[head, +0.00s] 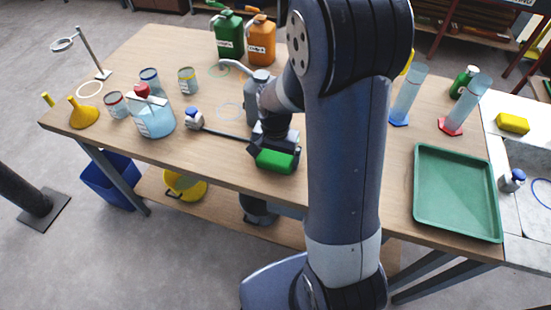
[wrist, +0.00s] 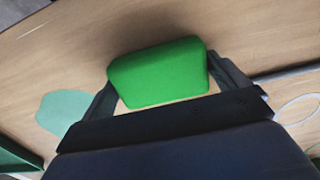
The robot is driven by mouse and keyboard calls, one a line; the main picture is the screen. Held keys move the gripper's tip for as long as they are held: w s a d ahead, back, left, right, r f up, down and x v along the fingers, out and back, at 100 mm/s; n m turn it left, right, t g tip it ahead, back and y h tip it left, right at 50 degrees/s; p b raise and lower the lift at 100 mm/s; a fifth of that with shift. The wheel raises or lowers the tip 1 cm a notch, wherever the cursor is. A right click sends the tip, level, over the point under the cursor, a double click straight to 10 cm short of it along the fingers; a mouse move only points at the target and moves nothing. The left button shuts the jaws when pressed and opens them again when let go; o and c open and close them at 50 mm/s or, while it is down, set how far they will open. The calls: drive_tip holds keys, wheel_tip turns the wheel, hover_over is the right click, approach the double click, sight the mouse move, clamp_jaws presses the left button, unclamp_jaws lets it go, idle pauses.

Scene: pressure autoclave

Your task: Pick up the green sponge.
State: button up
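The green sponge (head: 275,160) is a bright green block near the front edge of the wooden bench, just in front of my gripper. In the wrist view the sponge (wrist: 160,72) sits between the two fingers of my gripper (wrist: 160,68). Both fingertips appear to touch its ends, so the gripper looks shut on it. Its underside is hidden, and I cannot tell whether it rests on the bench or is slightly above it. My forearm hides part of the bench to its right in the head view.
A green tray (head: 457,195) is at right, near a yellow sponge (head: 512,123). A pale green patch (wrist: 65,110) lies beside the gripper.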

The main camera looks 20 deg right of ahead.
sight(276, 156)
drive_tip(key=c, duration=0.5)
wheel_tip(276, 156, up, 10)
drive_tip(key=shift+r, duration=0.1)
idle(0.4)
drive_tip(key=shift+o, duration=1.4)
drive_tip(key=shift+c, duration=1.2)
drive_tip(key=shift+d, duration=0.1)
